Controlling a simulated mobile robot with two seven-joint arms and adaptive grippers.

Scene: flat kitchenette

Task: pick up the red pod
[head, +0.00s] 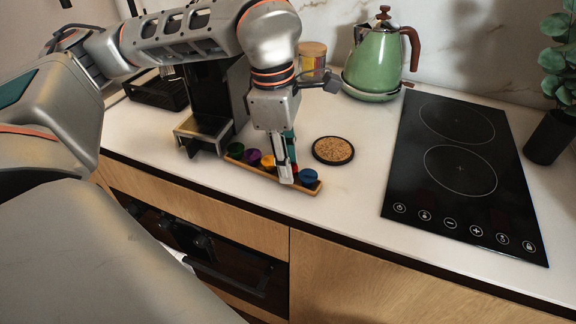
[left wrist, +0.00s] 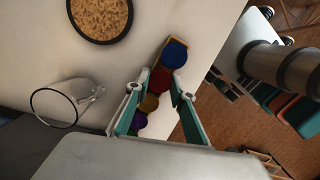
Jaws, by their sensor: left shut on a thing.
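The red pod (left wrist: 160,78) shows in the left wrist view between the fingers of my left gripper (left wrist: 160,85). It is in line with the blue pod (left wrist: 175,53), the yellow pod (left wrist: 149,102) and the purple pod (left wrist: 139,120). In the head view my left gripper (head: 287,174) points down over the wooden pod tray (head: 312,190), shut on the red pod, which its fingers hide there. The blue pod (head: 308,175) is right of the fingers. The yellow (head: 268,161), purple (head: 252,156) and green (head: 236,149) pods are to their left. I cannot tell whether the red pod is clear of the tray.
A cork coaster (head: 333,150) lies right of the tray. A black coffee machine (head: 215,100) stands behind left. A green kettle (head: 378,62), a jar (head: 312,58) and a black hob (head: 460,170) are further right. A glass mug (left wrist: 60,105) shows in the left wrist view.

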